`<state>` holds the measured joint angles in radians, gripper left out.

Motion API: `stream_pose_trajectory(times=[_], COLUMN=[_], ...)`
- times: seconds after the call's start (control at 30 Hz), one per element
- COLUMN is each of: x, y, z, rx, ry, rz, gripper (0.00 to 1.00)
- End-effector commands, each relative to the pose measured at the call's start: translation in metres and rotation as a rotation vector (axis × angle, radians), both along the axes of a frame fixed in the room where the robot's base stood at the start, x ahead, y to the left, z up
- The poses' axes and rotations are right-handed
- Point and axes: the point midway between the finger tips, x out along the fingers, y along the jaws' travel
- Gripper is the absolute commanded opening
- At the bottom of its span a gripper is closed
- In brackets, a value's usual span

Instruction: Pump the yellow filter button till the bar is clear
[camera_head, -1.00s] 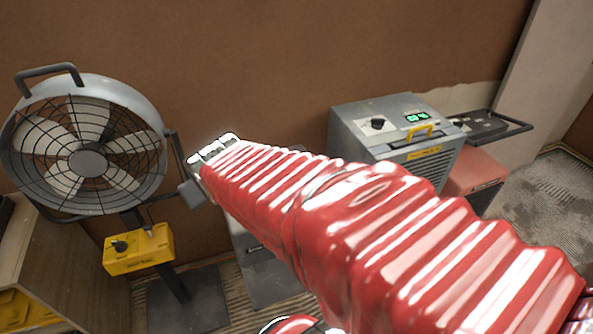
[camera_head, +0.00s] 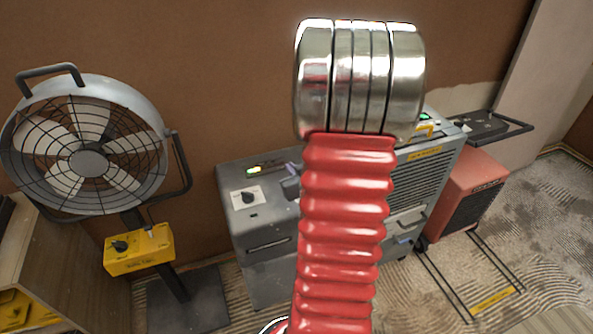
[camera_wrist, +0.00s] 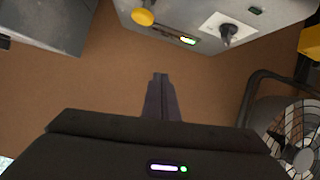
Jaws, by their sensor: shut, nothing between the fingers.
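A yellow round button (camera_wrist: 143,17) shows at the top of the wrist view, on a grey machine (camera_wrist: 180,8). My gripper (camera_wrist: 160,77) is shut and empty, apart from the button, over brown background in the wrist view. In the head view my arm hides most of the gripper.
A black knob (camera_head: 248,197) is on the grey machine. A large fan (camera_head: 88,160) with a yellow control box (camera_head: 138,250) stands left. Another grey unit (camera_head: 430,170) and a red unit (camera_head: 470,195) stand right. Ridged floor (camera_head: 545,225) lies open at far right.

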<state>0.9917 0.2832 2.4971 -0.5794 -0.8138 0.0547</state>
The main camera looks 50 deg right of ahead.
Motion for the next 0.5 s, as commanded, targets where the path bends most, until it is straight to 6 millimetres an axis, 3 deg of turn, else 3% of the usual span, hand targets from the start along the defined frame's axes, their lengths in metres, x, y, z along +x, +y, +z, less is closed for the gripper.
stream_pose_trajectory(times=[0.2,0.5], x=[-0.038,-0.064], y=[-0.027,-0.037], z=[-0.03,-0.04], rx=[0.023,0.032], ry=[-0.13,-0.245], rz=[-0.033,-0.054], gripper=[0.0,0.0])
